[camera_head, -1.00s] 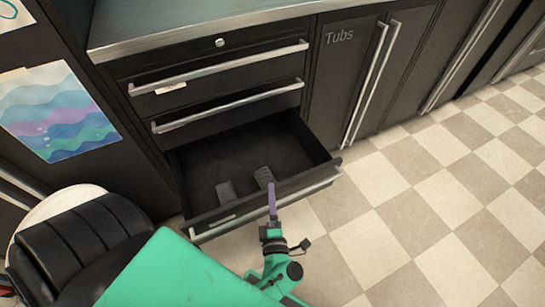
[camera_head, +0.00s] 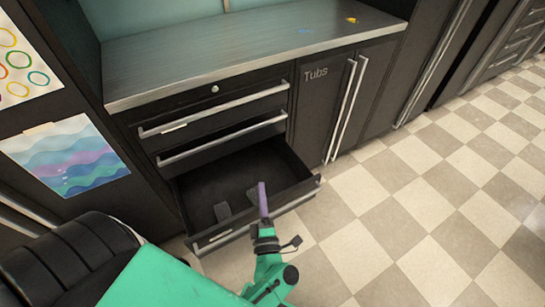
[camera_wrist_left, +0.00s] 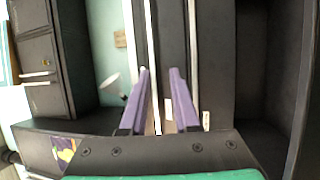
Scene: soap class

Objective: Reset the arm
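My left gripper (camera_head: 263,200) has purple fingers and shows at the front edge of the open bottom drawer (camera_head: 290,200) in the head view. I cannot tell there whether it touches the drawer. In the left wrist view the two fingers (camera_wrist_left: 159,72) stand apart with a gap between them, and nothing is held. My right gripper is in neither view.
The counter (camera_head: 240,45) above the drawers is mostly bare, with small yellow and blue marks at its far right. Dark "Tubs" doors (camera_head: 318,110) are shut beside the drawers. Checkered floor (camera_head: 400,220) to the right is clear. A wavy coloured picture (camera_head: 66,158) hangs at the left.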

